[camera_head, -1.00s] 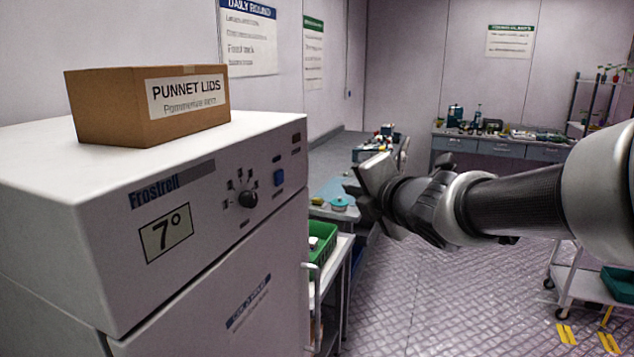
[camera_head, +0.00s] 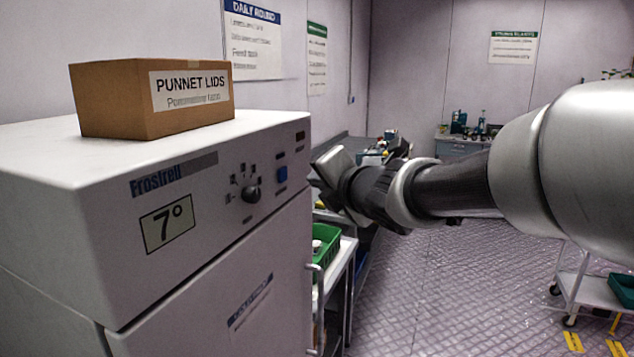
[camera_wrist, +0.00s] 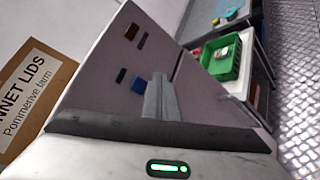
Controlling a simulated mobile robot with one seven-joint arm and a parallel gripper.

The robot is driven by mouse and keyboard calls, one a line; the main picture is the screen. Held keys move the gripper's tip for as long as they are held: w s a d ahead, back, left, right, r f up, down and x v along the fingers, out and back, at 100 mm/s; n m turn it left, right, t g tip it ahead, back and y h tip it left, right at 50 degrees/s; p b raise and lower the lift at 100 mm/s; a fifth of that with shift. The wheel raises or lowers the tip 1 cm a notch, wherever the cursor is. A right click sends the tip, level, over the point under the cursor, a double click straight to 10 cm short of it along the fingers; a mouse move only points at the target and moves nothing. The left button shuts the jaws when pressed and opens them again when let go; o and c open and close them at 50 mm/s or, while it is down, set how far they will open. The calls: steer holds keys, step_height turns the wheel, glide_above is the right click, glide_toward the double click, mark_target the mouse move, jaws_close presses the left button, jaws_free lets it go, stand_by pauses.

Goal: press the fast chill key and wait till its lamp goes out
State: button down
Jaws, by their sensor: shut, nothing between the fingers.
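The white Frostrell cabinet (camera_head: 110,215) fills the left, with a 7° display (camera_head: 167,228) and a black knob (camera_head: 250,195) on its front panel. The blue key (camera_head: 281,174) is right of the knob, and a small dark lamp window (camera_head: 299,136) above it looks unlit. The key's label is too small to read. My gripper (camera_head: 314,182) is just right of the key, beside the panel's edge. In the wrist view the shut, empty fingers (camera_wrist: 160,98) point at the panel, just right of the blue key (camera_wrist: 138,85). Contact with the key is not visible.
A cardboard box marked PUNNET LIDS (camera_head: 150,100) sits on the cabinet. A trolley with a green crate (camera_head: 325,245) stands close right of the cabinet, below my gripper. Another trolley (camera_head: 595,293) is at the lower right. The floor between is clear.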

steer(key=shift+w+a+b, duration=0.3)
steer(key=shift+a+b, duration=0.05)
steer(key=shift+a, duration=0.45)
steer(key=shift+w+a+b, duration=0.25)
steer(key=shift+a+b, duration=0.05)
steer(key=shift+a, duration=0.5)
steer(key=shift+w+a, duration=0.1)
stand_by(0.8)
steer(key=shift+a+b, duration=0.3)
steer(key=shift+w+a+b, duration=0.25)
steer(key=shift+a+b, duration=0.05)
steer(key=shift+a, duration=0.1)
stand_by(0.6)
stand_by(0.4)
steer(key=shift+s+d+p, duration=0.35)
steer(key=shift+d+p, duration=0.05)
steer(key=shift+d, duration=0.4)
steer(key=shift+s+d+p, duration=0.3)
steer(key=shift+d+p, duration=0.05)
steer(key=shift+d, duration=0.45)
steer(key=shift+s+d+p, duration=0.25)
steer(key=shift+d+p, duration=0.15)
steer(key=shift+d, duration=0.35)
steer(key=shift+s+d+p, duration=0.3)
steer(key=shift+d+p, duration=0.05)
steer(key=shift+d, duration=0.45)
